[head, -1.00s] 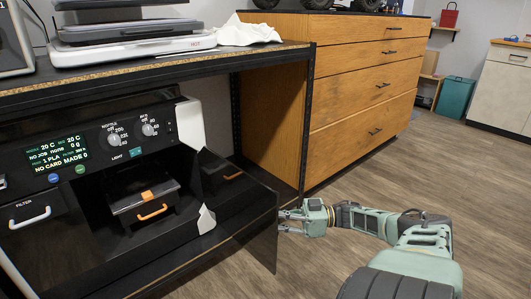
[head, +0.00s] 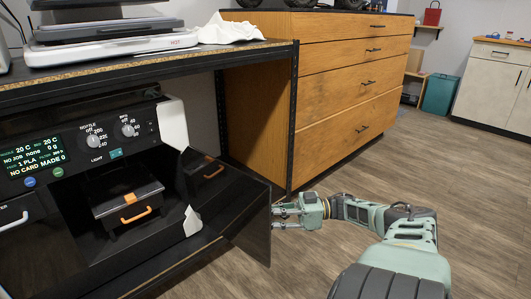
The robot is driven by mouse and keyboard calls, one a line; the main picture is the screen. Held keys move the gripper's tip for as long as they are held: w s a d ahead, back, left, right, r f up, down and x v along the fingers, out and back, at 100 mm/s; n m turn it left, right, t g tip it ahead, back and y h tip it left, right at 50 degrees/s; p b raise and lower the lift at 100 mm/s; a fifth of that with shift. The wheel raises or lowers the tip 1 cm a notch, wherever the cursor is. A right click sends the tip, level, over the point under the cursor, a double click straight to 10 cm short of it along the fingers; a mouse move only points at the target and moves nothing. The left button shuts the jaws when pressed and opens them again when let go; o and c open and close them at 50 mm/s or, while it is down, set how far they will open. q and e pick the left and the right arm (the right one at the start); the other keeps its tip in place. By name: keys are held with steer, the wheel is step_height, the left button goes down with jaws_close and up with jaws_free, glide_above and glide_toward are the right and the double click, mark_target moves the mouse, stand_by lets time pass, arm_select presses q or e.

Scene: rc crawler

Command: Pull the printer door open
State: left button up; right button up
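The dark, glossy printer door (head: 238,205) stands swung out from the right side of the printer (head: 75,150) in the head view. The printer's chamber is exposed, with a black box with an orange handle (head: 128,205) inside. My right gripper (head: 274,217) is at the free outer edge of the door, with its fingers apart, one above the other. The fingertips are at or very close to the edge; whether they touch it I cannot tell. My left gripper is out of view.
The printer sits under a black-framed shelf (head: 130,60) with a dark upright post beside the door. A wooden drawer cabinet (head: 345,95) stands behind. Wood floor (head: 440,190) is open to the right. A teal bin (head: 440,95) and a white cabinet (head: 492,90) are at the back.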

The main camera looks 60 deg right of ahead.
steer(key=shift+s+f, duration=0.2)
steer(key=shift+w+r, duration=0.2)
steer(key=shift+s+d, duration=0.15)
steer(key=shift+d, duration=0.1)
steer(key=v, duration=0.7)
steer(key=shift+s, duration=0.15)
stand_by(0.4)
